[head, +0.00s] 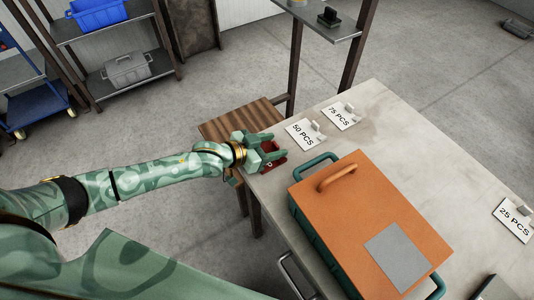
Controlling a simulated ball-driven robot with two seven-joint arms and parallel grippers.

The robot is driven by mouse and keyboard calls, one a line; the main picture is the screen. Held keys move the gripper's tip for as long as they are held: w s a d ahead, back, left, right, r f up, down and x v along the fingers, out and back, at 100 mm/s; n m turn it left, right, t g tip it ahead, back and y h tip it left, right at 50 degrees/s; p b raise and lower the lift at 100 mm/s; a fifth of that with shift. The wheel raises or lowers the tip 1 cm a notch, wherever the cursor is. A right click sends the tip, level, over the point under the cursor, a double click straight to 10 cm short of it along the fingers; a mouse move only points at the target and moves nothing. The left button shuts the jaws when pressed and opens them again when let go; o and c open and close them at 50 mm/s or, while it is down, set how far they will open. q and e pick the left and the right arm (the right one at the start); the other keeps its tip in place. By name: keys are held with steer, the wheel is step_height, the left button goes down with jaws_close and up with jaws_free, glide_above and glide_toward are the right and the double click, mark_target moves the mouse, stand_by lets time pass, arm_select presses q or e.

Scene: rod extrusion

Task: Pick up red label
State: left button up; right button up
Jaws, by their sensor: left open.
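The red label (272,166) lies at the near-left corner of the grey table, mostly hidden under my left gripper. Only small red parts of it show below and between the fingers. My left gripper (278,147) is over the label, with its green fingers apart and pointing right. I cannot tell whether the fingers touch the label. My right gripper is not in view.
White cards reading 50 PCS (303,133), 75 PCS (340,117) and 25 PCS (514,221) stand on the grey table (385,125). An orange-lidded case (350,205) with green handles stands close right of my left gripper. A wooden stool (240,118) is behind it.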

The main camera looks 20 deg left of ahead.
arm_select(q)
steer(key=shift+r, duration=0.1)
steer(key=c, duration=1.1)
steer(key=shift+o, duration=0.2)
